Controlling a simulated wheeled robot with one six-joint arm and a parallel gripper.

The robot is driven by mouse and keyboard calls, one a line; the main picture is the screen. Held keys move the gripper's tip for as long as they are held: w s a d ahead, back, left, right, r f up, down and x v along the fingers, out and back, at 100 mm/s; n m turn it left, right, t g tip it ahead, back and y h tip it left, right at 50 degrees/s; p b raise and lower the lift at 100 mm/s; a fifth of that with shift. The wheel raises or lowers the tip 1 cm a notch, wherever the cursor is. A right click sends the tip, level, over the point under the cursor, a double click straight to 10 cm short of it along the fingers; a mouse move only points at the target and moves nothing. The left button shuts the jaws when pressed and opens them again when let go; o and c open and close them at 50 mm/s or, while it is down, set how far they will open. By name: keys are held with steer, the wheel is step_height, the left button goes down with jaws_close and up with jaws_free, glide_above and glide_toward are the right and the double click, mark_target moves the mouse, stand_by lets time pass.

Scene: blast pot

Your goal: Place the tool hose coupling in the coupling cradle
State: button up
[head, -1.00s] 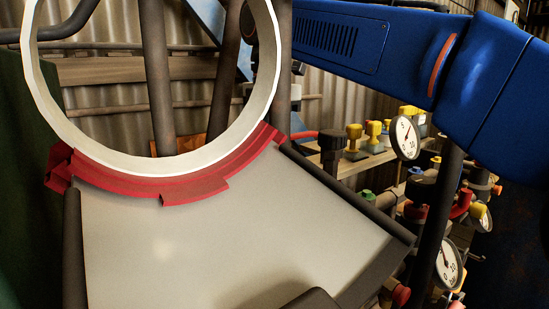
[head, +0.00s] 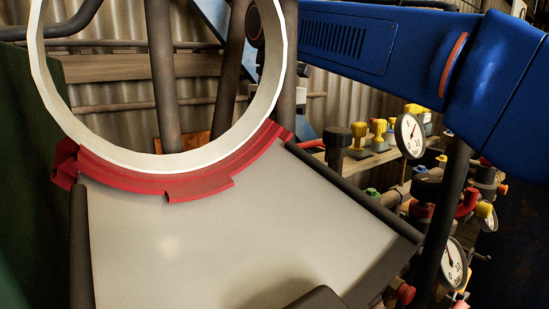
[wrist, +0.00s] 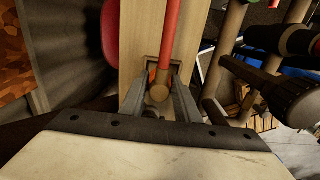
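In the wrist view, my gripper (wrist: 161,66) has its two grey fingers on either side of a brown, rounded end piece (wrist: 159,92), which looks like the tool hose coupling. A red hose or rod (wrist: 171,35) runs from it toward the top of the picture. A small gap shows left of the red part, so I cannot tell whether the fingers grip it. A wooden plank (wrist: 145,35) lies behind the fingers. In the head view my gripper is out of frame, and I cannot pick out the coupling cradle in either view.
In the head view, a large pale ring (head: 150,160) with a red rim piece (head: 200,185) stands above a pale sloping panel (head: 220,235). Pressure gauges (head: 409,136) and several valves crowd the right. Dark pipes (wrist: 255,80) lie right of my gripper in the wrist view.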

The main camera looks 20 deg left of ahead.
steer(key=shift+d+r, duration=0.1)
steer(key=shift+r, duration=4.15)
